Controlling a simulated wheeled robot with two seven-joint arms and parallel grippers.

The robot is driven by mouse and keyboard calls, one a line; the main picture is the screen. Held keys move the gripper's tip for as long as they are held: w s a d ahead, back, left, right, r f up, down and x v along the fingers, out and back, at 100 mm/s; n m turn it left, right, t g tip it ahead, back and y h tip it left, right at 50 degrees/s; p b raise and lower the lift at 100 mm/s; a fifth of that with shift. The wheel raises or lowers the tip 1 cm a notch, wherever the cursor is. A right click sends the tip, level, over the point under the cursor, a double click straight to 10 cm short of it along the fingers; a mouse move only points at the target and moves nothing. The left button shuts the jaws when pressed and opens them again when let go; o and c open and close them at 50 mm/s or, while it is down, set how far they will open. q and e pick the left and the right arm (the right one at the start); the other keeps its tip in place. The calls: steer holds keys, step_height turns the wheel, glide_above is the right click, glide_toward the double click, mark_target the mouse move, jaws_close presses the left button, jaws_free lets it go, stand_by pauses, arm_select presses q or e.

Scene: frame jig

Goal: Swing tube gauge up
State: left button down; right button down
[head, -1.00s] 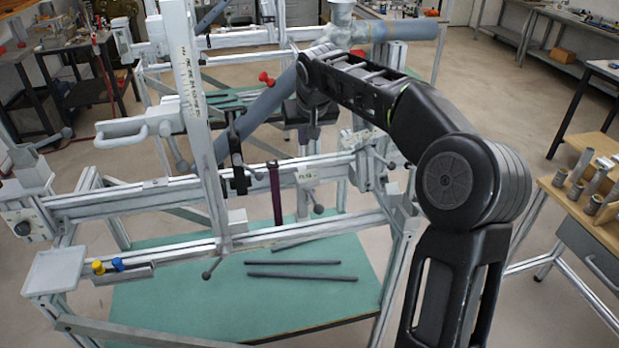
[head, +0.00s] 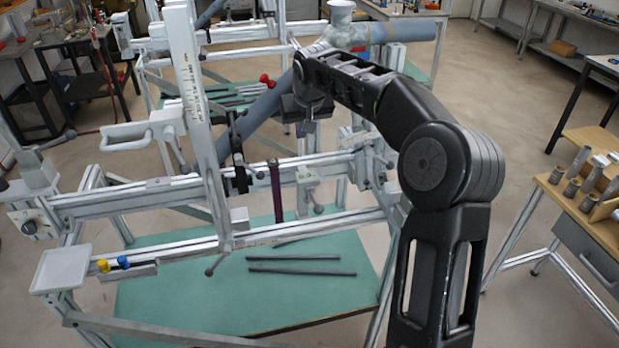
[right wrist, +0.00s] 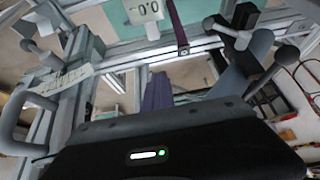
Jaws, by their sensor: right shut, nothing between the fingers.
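A grey-blue tube (head: 263,110) runs slanting through the jig, and the upright post (head: 190,92) with a printed scale stands left of it. I cannot tell for sure which part is the tube gauge. My right gripper (head: 310,124) is beside the slanted tube's right side, above the jig's crossbar, partly hidden by my own arm. It is shut and empty. My left gripper is not in view.
A white handle (head: 125,140) sticks out left of the post. The aluminium crossbar (head: 130,196) carries clamps and a dark purple strap (head: 275,190). Dark rods (head: 300,271) lie on the green lower shelf (head: 180,305). A wooden bench (head: 572,205) with tube pieces stands right.

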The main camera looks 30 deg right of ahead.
steer(key=shift+w, duration=0.15)
steer(key=shift+w+d+p, duration=0.15)
steer(key=shift+w+d, duration=0.05)
steer(key=shift+w, duration=0.35)
steer(key=shift+w+d+p, duration=0.15)
steer(key=shift+w+d, duration=0.05)
steer(key=shift+w, duration=0.3)
steer(key=shift+w+d+f, duration=0.2)
steer(key=shift+w, duration=0.35)
steer(key=shift+w+d+f, duration=0.15)
steer(key=shift+w, duration=0.4)
steer(key=c, duration=2.1)
jaws_free()
steer(key=o, duration=0.7)
